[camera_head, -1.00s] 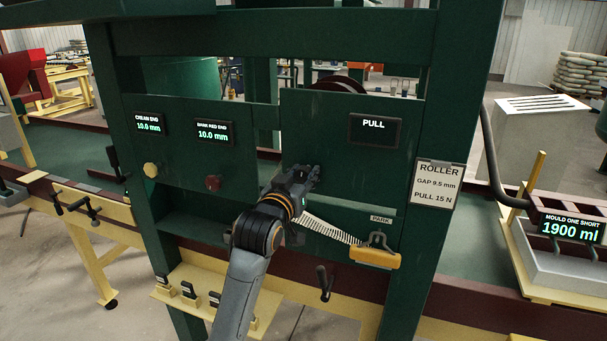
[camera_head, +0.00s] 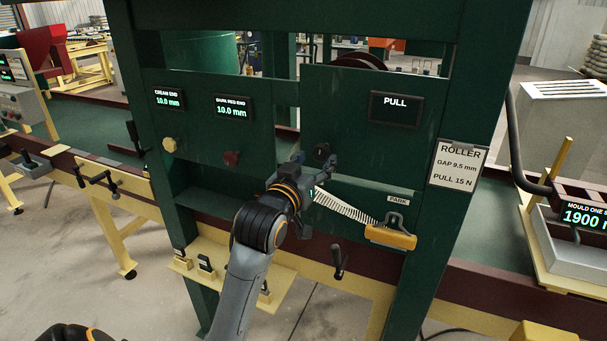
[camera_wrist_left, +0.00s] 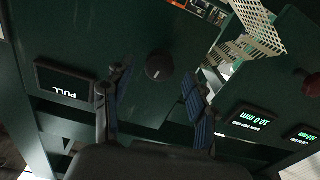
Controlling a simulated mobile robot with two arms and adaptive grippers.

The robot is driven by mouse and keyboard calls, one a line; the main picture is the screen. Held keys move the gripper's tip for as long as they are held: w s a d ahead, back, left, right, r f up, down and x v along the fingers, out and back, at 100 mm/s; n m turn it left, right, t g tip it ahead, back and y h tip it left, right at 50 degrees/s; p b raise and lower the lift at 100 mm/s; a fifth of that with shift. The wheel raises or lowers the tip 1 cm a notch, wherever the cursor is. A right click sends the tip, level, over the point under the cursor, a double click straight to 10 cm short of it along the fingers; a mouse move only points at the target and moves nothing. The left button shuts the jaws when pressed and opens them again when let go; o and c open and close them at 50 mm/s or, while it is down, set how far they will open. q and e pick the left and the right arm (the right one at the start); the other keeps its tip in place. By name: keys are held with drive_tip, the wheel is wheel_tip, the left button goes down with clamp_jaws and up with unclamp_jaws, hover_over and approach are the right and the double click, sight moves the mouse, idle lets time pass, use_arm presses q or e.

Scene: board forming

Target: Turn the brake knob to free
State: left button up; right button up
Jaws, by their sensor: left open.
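A round black knob (camera_head: 321,152), which I take as the brake knob, sits on the green panel below the PULL display (camera_head: 396,108). It also shows in the left wrist view (camera_wrist_left: 159,68), ahead of and between the fingers. No free mark on it can be read. My left gripper (camera_head: 314,172) is open and empty, in front of the panel and just below the knob in the head view. In the left wrist view its two fingers (camera_wrist_left: 155,84) stand apart on either side of the knob, seemingly not touching it. My right gripper is not in view.
A white toothed strip (camera_head: 345,206) runs from near my gripper to a yellow-handled piece (camera_head: 390,238) by the PARK label (camera_head: 398,199). A yellow knob (camera_head: 170,145) and a dark red knob (camera_head: 231,158) are at left. A crank handle (camera_head: 339,262) sticks out below.

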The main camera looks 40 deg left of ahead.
use_arm(q)
drive_tip(key=v, duration=0.7)
idle(0.3)
